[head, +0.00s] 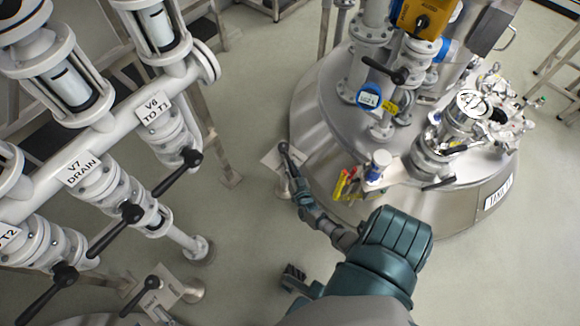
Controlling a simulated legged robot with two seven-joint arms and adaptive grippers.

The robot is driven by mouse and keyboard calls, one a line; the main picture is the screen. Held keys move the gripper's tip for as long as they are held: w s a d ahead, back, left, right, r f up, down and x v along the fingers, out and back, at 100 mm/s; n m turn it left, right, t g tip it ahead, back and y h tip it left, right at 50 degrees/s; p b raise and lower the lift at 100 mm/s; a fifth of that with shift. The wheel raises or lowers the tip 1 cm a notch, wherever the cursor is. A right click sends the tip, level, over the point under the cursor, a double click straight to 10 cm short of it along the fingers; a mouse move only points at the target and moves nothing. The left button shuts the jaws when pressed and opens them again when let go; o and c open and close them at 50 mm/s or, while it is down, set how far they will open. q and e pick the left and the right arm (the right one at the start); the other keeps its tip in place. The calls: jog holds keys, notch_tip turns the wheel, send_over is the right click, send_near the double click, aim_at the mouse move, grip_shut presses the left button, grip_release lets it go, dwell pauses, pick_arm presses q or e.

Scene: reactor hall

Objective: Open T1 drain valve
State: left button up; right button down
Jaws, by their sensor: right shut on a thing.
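A black lever handle (284,150) sticks up beside a pale plate (270,159) at the foot of the large steel tank (312,125). I take it to be the T1 drain valve; the plate's writing is too small to read. My right arm reaches up from the bottom centre. My right gripper (297,186) is shut on the lever, with the lever's end showing beyond the fingers. The valve body under the hand is mostly hidden. My left gripper is not in view.
White pipework with valve V7 DRAIN (82,170) and valve V6 TO T1 (153,107) stands at the left, its black levers sticking out toward the aisle. Another black lever (140,297) with a plate is low at the left. Tank fittings (375,165) overhang at the right. Open floor lies between.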

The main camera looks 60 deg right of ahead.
jog(key=shift+s+d, duration=0.15)
jog(key=c, duration=1)
grip_release()
jog(key=v, duration=1.2)
jog(key=shift+f, duration=0.1)
